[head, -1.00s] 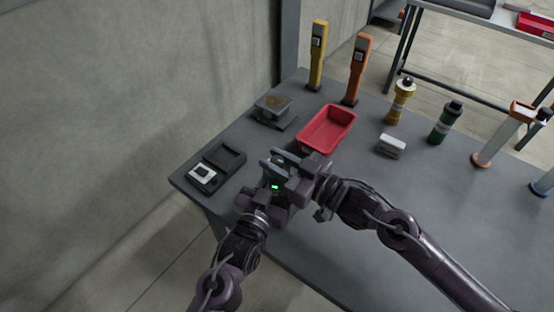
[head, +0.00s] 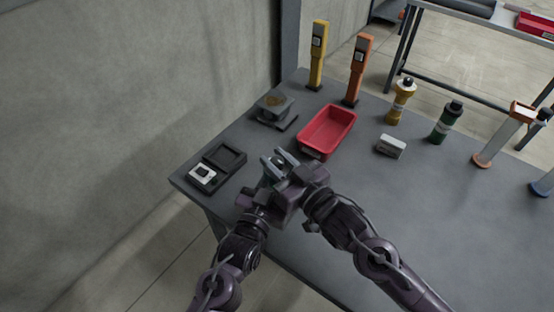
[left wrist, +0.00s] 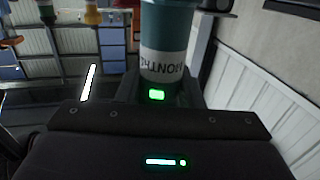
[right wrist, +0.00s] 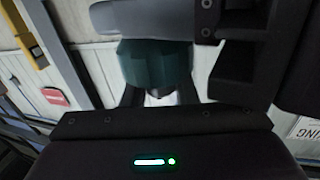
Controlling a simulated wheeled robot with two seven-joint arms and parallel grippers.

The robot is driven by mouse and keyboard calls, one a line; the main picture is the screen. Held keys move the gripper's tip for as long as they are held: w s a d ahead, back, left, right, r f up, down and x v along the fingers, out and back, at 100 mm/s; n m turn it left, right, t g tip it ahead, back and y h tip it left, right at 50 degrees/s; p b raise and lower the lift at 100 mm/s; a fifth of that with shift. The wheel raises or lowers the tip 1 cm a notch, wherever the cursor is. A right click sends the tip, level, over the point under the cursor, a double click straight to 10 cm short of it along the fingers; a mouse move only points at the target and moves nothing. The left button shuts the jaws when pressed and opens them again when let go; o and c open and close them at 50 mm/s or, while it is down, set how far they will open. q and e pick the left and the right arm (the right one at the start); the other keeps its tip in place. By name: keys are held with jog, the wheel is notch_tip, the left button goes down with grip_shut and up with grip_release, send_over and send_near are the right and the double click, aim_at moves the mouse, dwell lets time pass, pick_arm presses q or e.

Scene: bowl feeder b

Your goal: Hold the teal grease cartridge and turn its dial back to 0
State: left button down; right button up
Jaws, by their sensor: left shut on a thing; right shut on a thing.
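The teal grease cartridge (left wrist: 163,28) stands between the fingers of my left gripper (left wrist: 160,92) in the left wrist view. Its white band with "MONTHS" lettering shows upside down. My left gripper is shut on its body. In the right wrist view a teal faceted end of the cartridge (right wrist: 155,64) sits between the fingers of my right gripper (right wrist: 160,92), which is shut on it. In the head view my right gripper (head: 281,161) is over the left one above the table's near edge and hides most of the cartridge. The dial's marks cannot be read.
On the grey table (head: 445,205) a red bin (head: 326,131) lies just beyond my grippers. A black tray device (head: 217,167) is to the left, and a grey scale-like box (head: 275,106) is behind. A white block (head: 391,146) and yellow (head: 401,101) and green cartridges (head: 446,122) stand to the right.

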jog(key=o, duration=1)
jog(key=v, duration=1.2)
